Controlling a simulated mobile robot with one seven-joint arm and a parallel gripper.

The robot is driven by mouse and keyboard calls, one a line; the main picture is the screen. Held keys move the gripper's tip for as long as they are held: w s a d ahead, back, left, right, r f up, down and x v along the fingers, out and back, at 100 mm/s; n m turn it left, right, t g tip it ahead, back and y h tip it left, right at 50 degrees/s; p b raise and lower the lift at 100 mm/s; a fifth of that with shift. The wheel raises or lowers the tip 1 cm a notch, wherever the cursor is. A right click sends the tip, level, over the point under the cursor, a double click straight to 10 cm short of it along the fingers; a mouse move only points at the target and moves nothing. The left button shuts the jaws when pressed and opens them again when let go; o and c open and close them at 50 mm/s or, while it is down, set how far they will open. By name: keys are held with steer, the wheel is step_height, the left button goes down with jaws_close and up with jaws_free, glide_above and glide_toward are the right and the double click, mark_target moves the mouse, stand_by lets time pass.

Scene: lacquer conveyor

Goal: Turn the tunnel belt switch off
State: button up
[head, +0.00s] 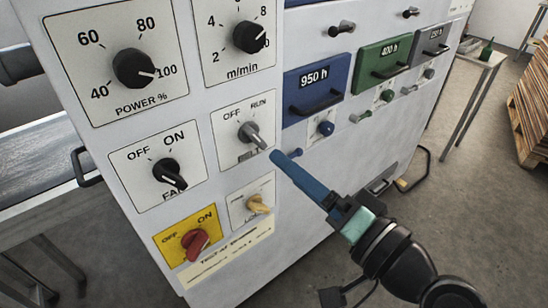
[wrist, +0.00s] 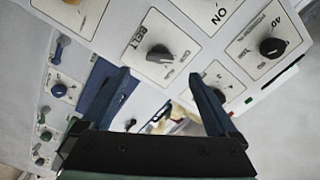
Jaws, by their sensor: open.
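The belt switch (head: 250,133) is a grey rotary knob on a white plate marked OFF and RUN. Its long grip points to the lower right in the head view; I cannot tell which mark it is set to. In the wrist view the same kind of grey knob (wrist: 160,53) sits on a plate marked BELT. My gripper (head: 277,157) has blue fingers and is just to the lower right of the knob, seemingly apart from it. In the wrist view my gripper (wrist: 158,76) is open, its two fingers spread with nothing between them, and the knob lies just beyond the tips.
Close around it are the fan knob (head: 169,174), a red knob on yellow (head: 194,243), a cream knob (head: 257,204), the speed dial (head: 249,37) and the power dial (head: 134,68). Drawers with handles (head: 318,90) are to the right. Open floor lies right of the cabinet.

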steer(key=shift+v, duration=2.1)
